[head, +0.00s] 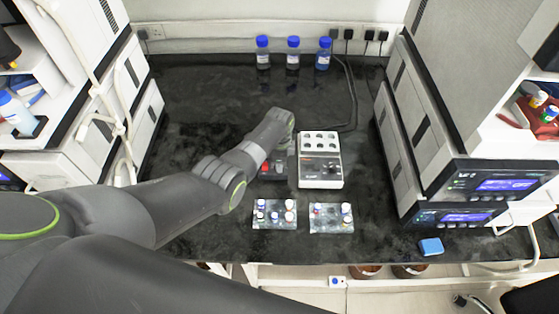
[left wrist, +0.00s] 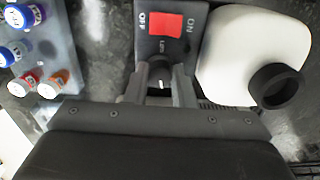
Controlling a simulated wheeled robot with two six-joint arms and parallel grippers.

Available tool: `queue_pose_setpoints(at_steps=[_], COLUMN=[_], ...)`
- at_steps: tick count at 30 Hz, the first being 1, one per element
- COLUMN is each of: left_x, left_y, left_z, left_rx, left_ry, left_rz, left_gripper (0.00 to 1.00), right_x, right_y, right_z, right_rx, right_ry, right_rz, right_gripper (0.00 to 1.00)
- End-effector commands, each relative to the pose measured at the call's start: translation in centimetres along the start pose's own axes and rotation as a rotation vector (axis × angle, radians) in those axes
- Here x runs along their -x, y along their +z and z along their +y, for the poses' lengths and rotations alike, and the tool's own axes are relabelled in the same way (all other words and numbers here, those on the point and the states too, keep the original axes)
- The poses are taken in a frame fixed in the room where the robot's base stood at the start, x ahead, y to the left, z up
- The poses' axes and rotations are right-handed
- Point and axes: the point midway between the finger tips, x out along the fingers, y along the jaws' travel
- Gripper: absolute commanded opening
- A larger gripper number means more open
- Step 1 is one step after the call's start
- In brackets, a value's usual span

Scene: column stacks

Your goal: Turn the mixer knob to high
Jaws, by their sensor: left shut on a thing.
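The mixer (head: 265,167) is a small dark box on the black bench with a red switch, partly hidden by my left arm in the head view. In the left wrist view its dark panel (left wrist: 143,45) carries the red switch (left wrist: 166,24) with OFF and ON lettering. Below the switch is a round black knob (left wrist: 160,72) with a pale mark. My left gripper (left wrist: 160,88) is shut on this knob, one finger on each side. In the head view the fingers of my left gripper (head: 279,166) are hard to make out. My right gripper is not in view.
A white block device (head: 320,180) stands close right of the mixer. Two vial racks (head: 262,224) (head: 322,228) sit in front. Blue-capped bottles (head: 293,57) stand at the back. Stacked instruments flank the bench.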

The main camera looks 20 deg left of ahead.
Motion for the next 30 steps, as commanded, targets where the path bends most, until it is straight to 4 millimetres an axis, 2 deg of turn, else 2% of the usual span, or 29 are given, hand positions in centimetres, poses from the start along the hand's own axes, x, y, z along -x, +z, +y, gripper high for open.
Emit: queue_pose_setpoints(at_steps=[13,30], left_x=[0.15,0.14], left_y=[-0.11,-0.12], left_z=[-0.11,-0.11], left_rx=[-0.228,-0.262], left_ry=[-0.003,-0.004], left_rz=[0.003,0.002], left_gripper=[0.00,0.00], right_x=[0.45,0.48], right_y=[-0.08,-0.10], right_z=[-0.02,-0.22], right_rx=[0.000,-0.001], right_ry=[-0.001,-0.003], right_rz=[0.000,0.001], right_gripper=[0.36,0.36])
